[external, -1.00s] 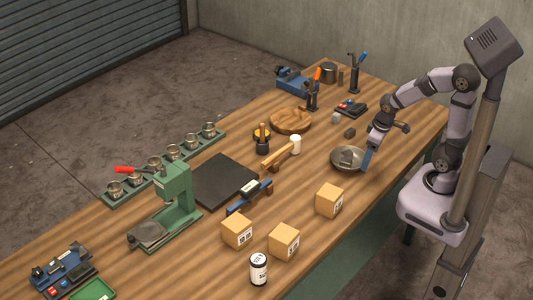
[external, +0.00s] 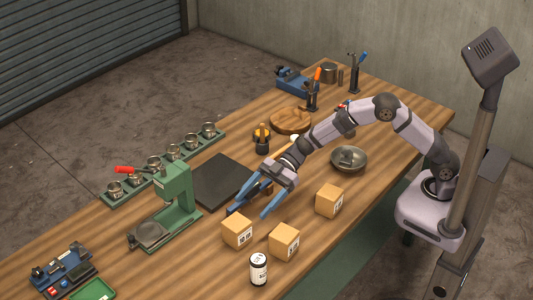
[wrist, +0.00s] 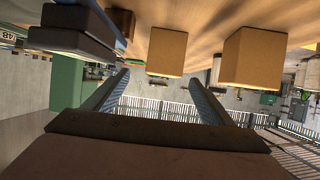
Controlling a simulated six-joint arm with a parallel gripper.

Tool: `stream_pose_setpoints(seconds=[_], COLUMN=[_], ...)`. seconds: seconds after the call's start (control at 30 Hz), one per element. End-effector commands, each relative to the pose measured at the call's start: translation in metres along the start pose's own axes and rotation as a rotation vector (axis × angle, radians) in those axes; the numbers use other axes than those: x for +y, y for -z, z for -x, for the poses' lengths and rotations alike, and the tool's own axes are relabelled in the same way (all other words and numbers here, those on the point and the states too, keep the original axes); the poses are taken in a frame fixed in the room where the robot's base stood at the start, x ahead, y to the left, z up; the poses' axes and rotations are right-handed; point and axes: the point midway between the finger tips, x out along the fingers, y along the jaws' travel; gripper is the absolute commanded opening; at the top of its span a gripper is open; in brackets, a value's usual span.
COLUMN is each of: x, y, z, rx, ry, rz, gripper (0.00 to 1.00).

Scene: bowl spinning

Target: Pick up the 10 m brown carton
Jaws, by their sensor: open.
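Three brown cartons stand on the wooden table: a left one (external: 237,232), a middle one (external: 284,242) and a right one (external: 330,201). Their white labels are too small to read, so I cannot tell which is the 10 m carton. My gripper (external: 249,213) is open and empty, its blue fingers pointing toward the front left, just behind the left carton and apart from it. In the wrist view, one carton (wrist: 165,52) shows ahead between the finger lines and a larger-looking carton (wrist: 253,57) shows to the right.
A white bottle with a dark lid (external: 258,269) stands in front of the middle carton. A blue tool block, partly hidden by my gripper, lies close by. A metal bowl (external: 349,168) is behind the right carton. A green press (external: 176,197) and black mat (external: 222,178) are at left.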

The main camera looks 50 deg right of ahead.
Motion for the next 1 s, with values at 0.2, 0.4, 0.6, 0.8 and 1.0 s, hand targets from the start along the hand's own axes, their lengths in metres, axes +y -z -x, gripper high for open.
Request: stream_pose_setpoints(seconds=[0.2,0.4,0.6,0.8,1.0], x=[-0.008,-0.008,-0.008,-0.008,-0.008], y=[0.000,0.000,0.000,0.001,0.001], z=[-0.006,-0.021,-0.026,-0.041,-0.066], rx=[0.002,0.001,0.002,0.001,0.001], ry=[0.033,0.031,0.029,0.030,0.030], rz=[0.003,0.002,0.002,0.002,0.002], gripper=[0.77,0.77,0.77,0.77,0.77])
